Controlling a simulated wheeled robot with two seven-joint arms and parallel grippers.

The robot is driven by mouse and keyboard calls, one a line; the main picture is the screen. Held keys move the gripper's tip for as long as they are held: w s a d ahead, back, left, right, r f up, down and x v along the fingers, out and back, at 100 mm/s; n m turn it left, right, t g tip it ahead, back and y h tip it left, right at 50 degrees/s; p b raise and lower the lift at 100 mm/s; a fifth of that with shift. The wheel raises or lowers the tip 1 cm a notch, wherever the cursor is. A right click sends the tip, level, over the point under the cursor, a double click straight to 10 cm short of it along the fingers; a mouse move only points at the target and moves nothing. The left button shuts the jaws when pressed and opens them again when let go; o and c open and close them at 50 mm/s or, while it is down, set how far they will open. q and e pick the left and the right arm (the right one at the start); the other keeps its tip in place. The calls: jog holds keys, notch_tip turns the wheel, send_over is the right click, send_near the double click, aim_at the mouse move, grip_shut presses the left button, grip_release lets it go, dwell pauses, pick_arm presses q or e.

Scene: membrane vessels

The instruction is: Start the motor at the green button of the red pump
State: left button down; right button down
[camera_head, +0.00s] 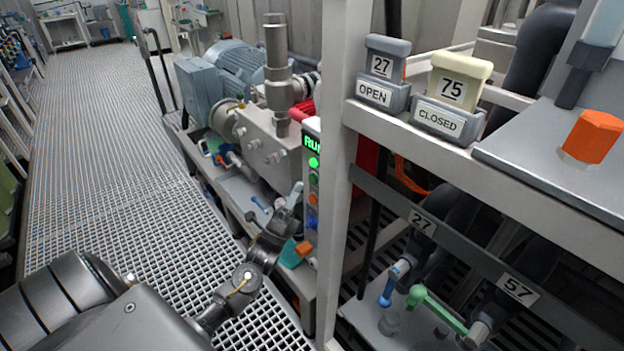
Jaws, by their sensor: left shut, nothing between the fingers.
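The red pump (303,110) is mostly hidden behind a white post; a little red shows left of it. Its narrow control panel stands at the post's left edge. A green lit display (312,143) reads "RU", with the rest cut off by the post. A bright green round button (313,162) sits just under it, with other controls lower down. My left arm comes in from the bottom left. My left gripper (296,191) appears small, with its tips shut and empty, below and slightly left of the green button. I see a gap between them in the picture. My right gripper is out of view.
A blue-grey motor (235,65) and steel pipework stand behind. The white post (342,170) rises close to the panel's right. A rack on the right holds signs "27 OPEN" (376,94) and "75 CLOSED" (438,118). The grated walkway (110,150) at left is clear.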

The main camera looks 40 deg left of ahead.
pick_arm(q)
jog(key=s, duration=0.2)
jog(key=s+a+p, duration=0.1)
jog(key=shift+s+a, duration=0.1)
jog(key=shift+s, duration=0.25)
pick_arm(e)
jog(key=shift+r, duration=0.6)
